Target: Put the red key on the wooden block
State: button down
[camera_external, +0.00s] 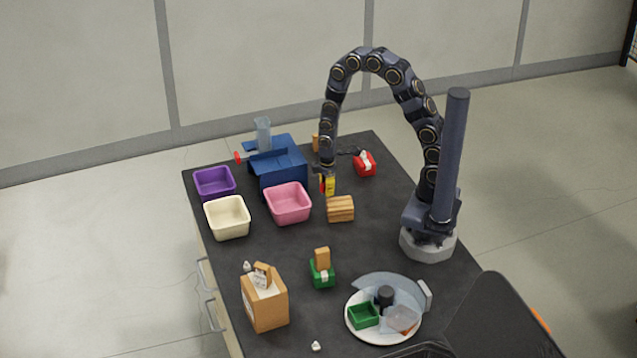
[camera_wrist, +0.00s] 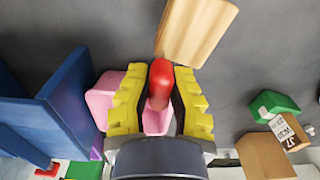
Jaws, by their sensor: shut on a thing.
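The red key (camera_wrist: 160,84) is held between the yellow fingers of my gripper (camera_wrist: 160,95) in the wrist view; its rounded red end sticks out and its rest is hidden by the fingers. In the external view my gripper (camera_external: 327,185) hangs down above the table, just behind the wooden block. The wooden block (camera_external: 340,209) lies on the dark table; it also shows in the wrist view (camera_wrist: 197,30), beyond the fingertips and slightly right. The key and the block look apart.
A pink bin (camera_external: 288,203) stands left of the block, with a cream bin (camera_external: 227,217) and a purple bin (camera_external: 214,183) beyond. A blue machine (camera_external: 276,165) is behind. A red dispenser (camera_external: 365,164) is at back right. The table right of the block is clear.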

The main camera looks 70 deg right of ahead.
jog(key=shift+f, duration=0.2)
jog(key=c, duration=1.1)
grip_release()
jog(key=shift+c, duration=0.2)
notch_tip(320, 180, up, 12)
jog(key=shift+r, duration=0.1)
jog(key=s+r+m+g, duration=0.1)
jog(key=s+r+m, duration=0.3)
jog(key=s, duration=0.6)
jog(key=s+a+r+m, duration=0.1)
jog(key=s+r+m, duration=0.4)
jog(key=s, duration=0.5)
notch_tip(320, 180, up, 2)
jog(key=shift+s+r+g, duration=0.25)
jog(key=shift+s+g, duration=0.1)
jog(key=shift+g, duration=0.05)
